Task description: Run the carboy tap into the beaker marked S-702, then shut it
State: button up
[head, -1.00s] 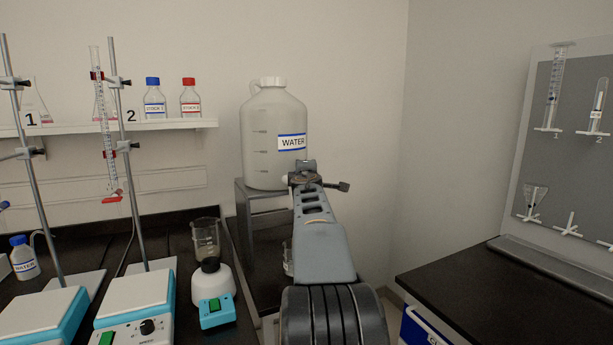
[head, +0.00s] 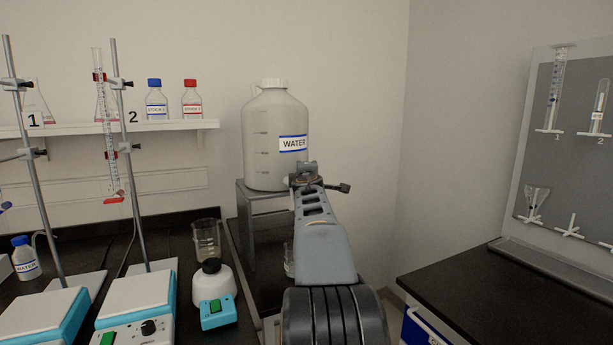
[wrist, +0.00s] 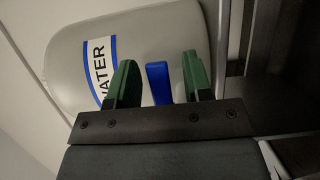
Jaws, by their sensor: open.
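The white carboy (head: 275,165) labelled WATER stands on a grey raised stand (head: 262,203) at the back. In the wrist view the carboy (wrist: 75,75) appears tilted, with a blue tap handle (wrist: 158,82) in front of it. My gripper (wrist: 156,78) is open, its green fingers on either side of the blue handle with gaps visible. In the head view my arm hides the tap. A glass beaker (head: 289,262) is partly visible below the stand, mostly behind my arm; no marking on it can be read.
Another beaker (head: 206,240) stands on the left bench behind a small white and teal mixer (head: 213,295). Hotplates (head: 135,305) with clamp stands are at left. A dark bench (head: 500,290) at right is clear, with a pegboard (head: 570,140) behind it.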

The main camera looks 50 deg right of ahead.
jog(key=v, duration=1.3)
jog(key=shift+s+a, duration=0.25)
jog(key=shift+s, duration=0.1)
jog(key=shift+r, duration=0.1)
